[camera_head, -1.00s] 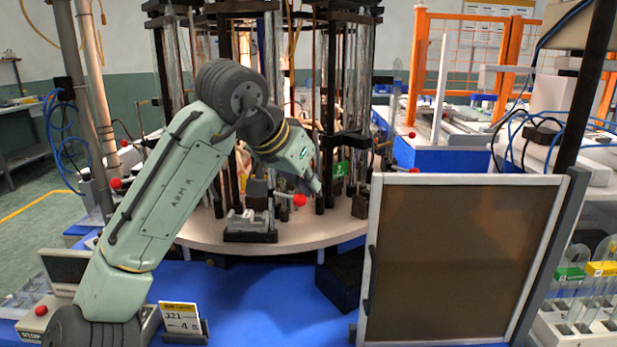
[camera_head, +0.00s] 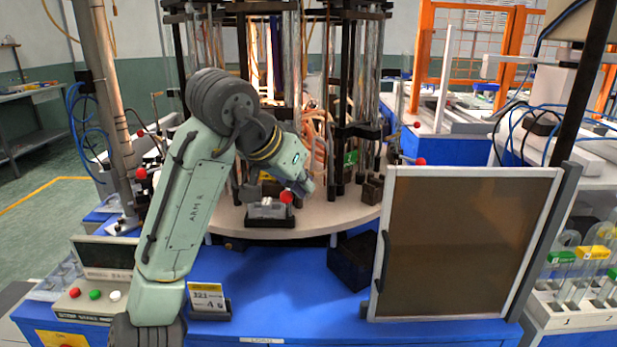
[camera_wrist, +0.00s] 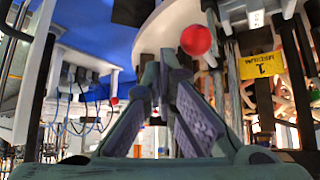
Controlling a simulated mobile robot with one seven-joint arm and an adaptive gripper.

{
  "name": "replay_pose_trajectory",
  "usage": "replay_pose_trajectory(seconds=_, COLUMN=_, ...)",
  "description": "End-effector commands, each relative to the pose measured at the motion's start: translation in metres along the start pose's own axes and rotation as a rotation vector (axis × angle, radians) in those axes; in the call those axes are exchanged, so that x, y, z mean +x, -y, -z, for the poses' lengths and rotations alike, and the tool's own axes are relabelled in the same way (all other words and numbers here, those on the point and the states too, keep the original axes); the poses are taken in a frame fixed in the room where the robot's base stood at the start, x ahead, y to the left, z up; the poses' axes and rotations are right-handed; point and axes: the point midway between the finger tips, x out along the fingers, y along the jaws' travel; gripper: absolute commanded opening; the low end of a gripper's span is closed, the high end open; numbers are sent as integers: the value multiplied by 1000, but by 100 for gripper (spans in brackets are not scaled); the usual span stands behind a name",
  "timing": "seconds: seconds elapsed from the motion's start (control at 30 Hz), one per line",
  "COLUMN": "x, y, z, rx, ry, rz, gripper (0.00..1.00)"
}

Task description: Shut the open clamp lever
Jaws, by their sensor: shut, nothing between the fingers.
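The clamp (camera_head: 270,211) is a grey metal block on the front edge of the round pale table. Its lever ends in a red ball knob (camera_head: 287,197), now close above the clamp's right side. The lever's rod is mostly hidden in the head view. My gripper (camera_head: 305,188) is just right of the knob, pointing down. In the wrist view my gripper (camera_wrist: 168,58) has its fingertips together with nothing between them. A red ball (camera_wrist: 196,40) shows just right of and beyond the tips. I cannot tell whether they touch.
The round table (camera_head: 335,218) carries black posts and glass tubes behind the clamp. Other red knobs are at left (camera_head: 141,173) and right (camera_head: 420,161). A framed brown panel (camera_head: 470,245) stands at right front. A dark box (camera_head: 352,262) sits below the table.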

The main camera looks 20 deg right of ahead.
Motion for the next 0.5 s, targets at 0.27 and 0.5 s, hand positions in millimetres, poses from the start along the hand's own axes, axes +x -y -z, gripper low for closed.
replay_pose_trajectory(seconds=0.27, x=-6, y=6, z=-6, rx=1, ry=0, rz=0, gripper=0)
replay_pose_trajectory(seconds=0.5, x=-8, y=10, z=-9, rx=-1, ry=2, rz=1, gripper=0)
